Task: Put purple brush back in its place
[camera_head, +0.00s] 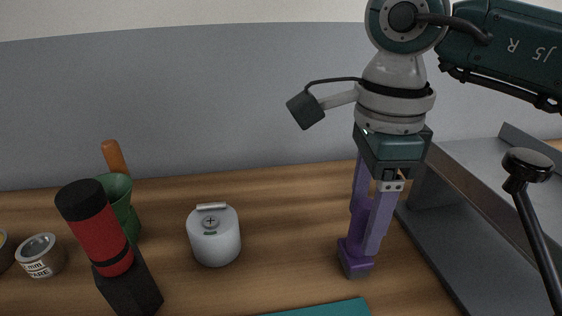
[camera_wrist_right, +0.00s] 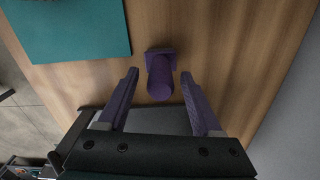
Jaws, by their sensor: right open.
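The purple brush (camera_head: 356,262) stands upright on the wooden table, in front of the grey metal structure. In the right wrist view the brush (camera_wrist_right: 160,82) shows its round purple handle end toward the camera and a squarish purple base behind it. My right gripper (camera_head: 364,228) points down above the brush, its purplish fingers open. In the wrist view the fingers (camera_wrist_right: 158,75) lie on either side of the handle, with visible gaps. The fingers partly hide the brush in the head view. My left gripper is not in view.
A teal mat (camera_head: 322,309) lies at the front. A white canister (camera_head: 214,238), a red and black cylinder (camera_head: 97,228), a green cup (camera_head: 122,196) and a small tin (camera_head: 42,257) stand left. The grey structure (camera_head: 448,226) with a black-knobbed lever (camera_head: 528,166) bounds the right side.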

